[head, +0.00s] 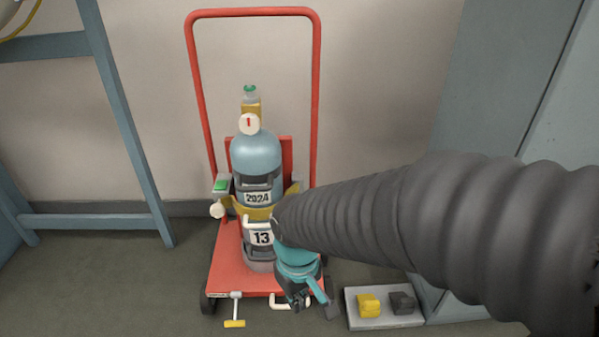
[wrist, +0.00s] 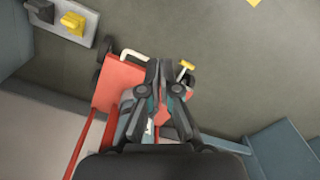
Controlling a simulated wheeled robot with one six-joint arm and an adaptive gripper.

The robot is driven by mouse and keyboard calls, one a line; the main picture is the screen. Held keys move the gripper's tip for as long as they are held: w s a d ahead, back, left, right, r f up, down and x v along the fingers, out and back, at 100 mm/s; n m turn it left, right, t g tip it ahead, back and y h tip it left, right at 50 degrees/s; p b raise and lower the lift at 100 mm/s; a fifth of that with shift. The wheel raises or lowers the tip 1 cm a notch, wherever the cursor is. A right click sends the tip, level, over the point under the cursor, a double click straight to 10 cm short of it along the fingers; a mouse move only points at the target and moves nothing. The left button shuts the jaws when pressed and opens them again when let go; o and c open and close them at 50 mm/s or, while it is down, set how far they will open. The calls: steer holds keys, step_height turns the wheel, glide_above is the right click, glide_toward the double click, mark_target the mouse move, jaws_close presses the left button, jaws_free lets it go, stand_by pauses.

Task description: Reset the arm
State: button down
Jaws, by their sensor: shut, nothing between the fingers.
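My arm, in a dark ribbed sleeve (head: 370,215), reaches in from the right in the head view. My teal and black gripper (head: 302,303) points down in front of the cart's lower right side. In the wrist view my gripper (wrist: 165,65) has its dark fingers together with nothing between them. Behind it stands a red cart (head: 233,277) carrying a blue-grey cylinder (head: 254,152) with labels "2024" and "13". The arm hides part of the cylinder's right side and the cart's right side.
A grey tray (head: 357,321) with a yellow block (head: 369,305) and a dark block (head: 402,303) lies on the floor right of the cart. A yellow-handled T-bar (head: 235,310) is at the cart's front. A blue frame (head: 127,125) stands left, a grey cabinet (head: 490,80) right.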

steer(key=s+d+r+m+t+p, duration=0.1)
steer(key=s+d+r+m+t, duration=0.1)
steer(key=d+r, duration=0.6)
steer(key=s+d+r+m+t+p, duration=0.1)
steer(key=d+r+m+t, duration=0.2)
steer(key=d+r, duration=0.5)
steer(key=shift+s+m+t, duration=0.3)
steer(key=shift+s+m, duration=0.05)
steer(key=shift+m, duration=0.45)
steer(key=shift+r, duration=0.1)
stand_by(0.4)
